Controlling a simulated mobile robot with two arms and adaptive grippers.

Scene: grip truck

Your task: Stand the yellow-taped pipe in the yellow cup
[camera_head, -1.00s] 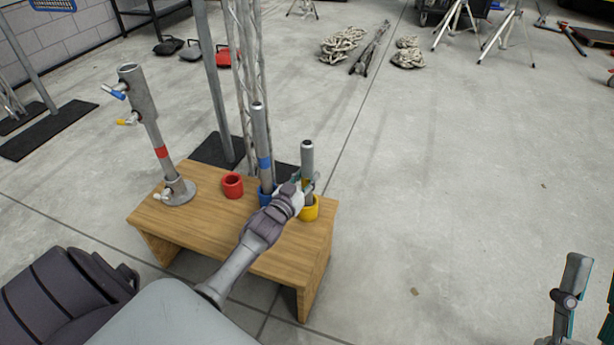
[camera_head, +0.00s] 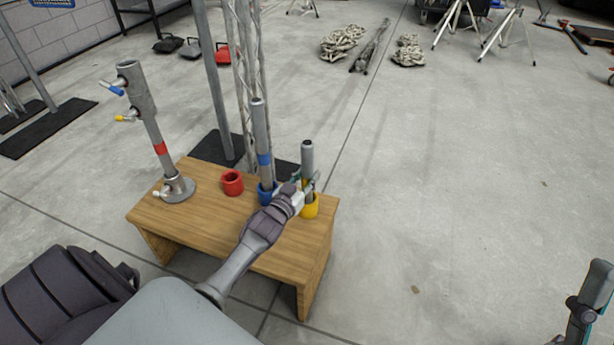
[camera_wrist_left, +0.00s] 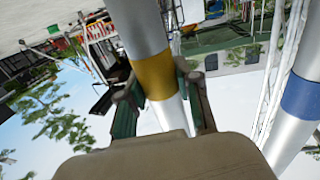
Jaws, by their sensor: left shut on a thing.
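The yellow-taped pipe (camera_head: 307,157) is a grey metal tube, standing roughly upright over the yellow cup (camera_head: 311,210) at the table's right end. Its lower end appears to be inside the cup's rim, but my gripper partly covers this, and whether it touches the bottom is hidden. My left gripper (camera_head: 308,184) is shut on the pipe just above the cup. In the left wrist view the yellow tape (camera_wrist_left: 156,76) lies between the green fingers. Part of my right gripper (camera_head: 590,300) shows at the lower right edge, cut off, its opening unclear.
A blue-taped pipe (camera_head: 261,135) stands in the blue cup (camera_head: 266,192), close left of my gripper. An empty red cup (camera_head: 232,183) and a metal stand (camera_head: 154,125) are further left on the wooden table (camera_head: 215,225). Truss posts (camera_head: 243,70) rise behind.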

